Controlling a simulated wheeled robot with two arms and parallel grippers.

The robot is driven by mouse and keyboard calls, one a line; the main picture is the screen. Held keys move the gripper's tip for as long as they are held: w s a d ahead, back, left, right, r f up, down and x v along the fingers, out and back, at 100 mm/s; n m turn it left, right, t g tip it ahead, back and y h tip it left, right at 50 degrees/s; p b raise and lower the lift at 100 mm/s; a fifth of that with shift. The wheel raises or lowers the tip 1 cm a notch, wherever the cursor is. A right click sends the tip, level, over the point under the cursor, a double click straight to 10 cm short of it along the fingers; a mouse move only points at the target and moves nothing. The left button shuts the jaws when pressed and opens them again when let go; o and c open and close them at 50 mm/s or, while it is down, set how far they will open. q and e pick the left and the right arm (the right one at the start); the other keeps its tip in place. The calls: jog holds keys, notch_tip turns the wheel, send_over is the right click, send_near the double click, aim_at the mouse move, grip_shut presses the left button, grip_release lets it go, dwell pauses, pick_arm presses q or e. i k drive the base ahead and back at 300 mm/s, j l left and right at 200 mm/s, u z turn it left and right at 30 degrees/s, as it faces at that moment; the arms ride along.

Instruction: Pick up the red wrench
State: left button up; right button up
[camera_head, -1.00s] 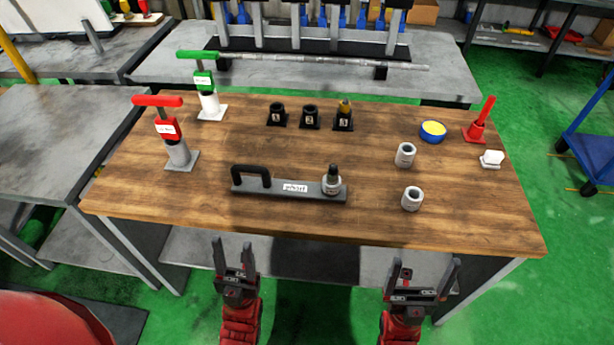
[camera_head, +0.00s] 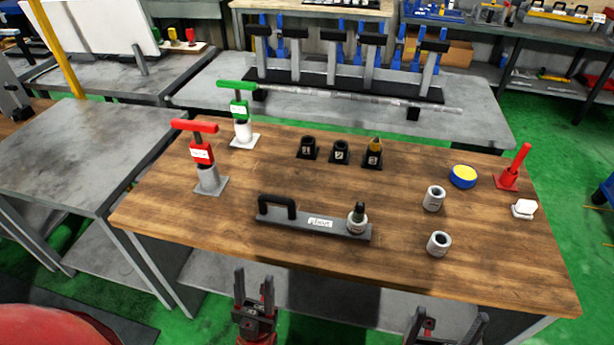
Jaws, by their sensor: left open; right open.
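The red wrench (camera_head: 201,152) is a T-handled tool with a red bar on top and a white label. It stands upright in a grey holder (camera_head: 209,181) with a square base, at the left of the wooden table (camera_head: 330,260). A green wrench (camera_head: 239,107) of the same shape stands behind it in a white holder. My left gripper (camera_head: 254,277) is open and empty, short of the table's front edge and to the right of the red wrench. My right gripper (camera_head: 450,318) is open and empty at the bottom edge, partly cut off.
A grey bar with a black handle (camera_head: 277,207) lies near the table's front. Numbered black holders (camera_head: 340,153), grey sockets (camera_head: 438,243), a blue-rimmed yellow tin (camera_head: 463,176) and a red post (camera_head: 513,168) stand beyond. A grey table (camera_head: 80,140) is at left.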

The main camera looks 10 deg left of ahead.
aim_at(201, 152)
jog(key=u, duration=1.35)
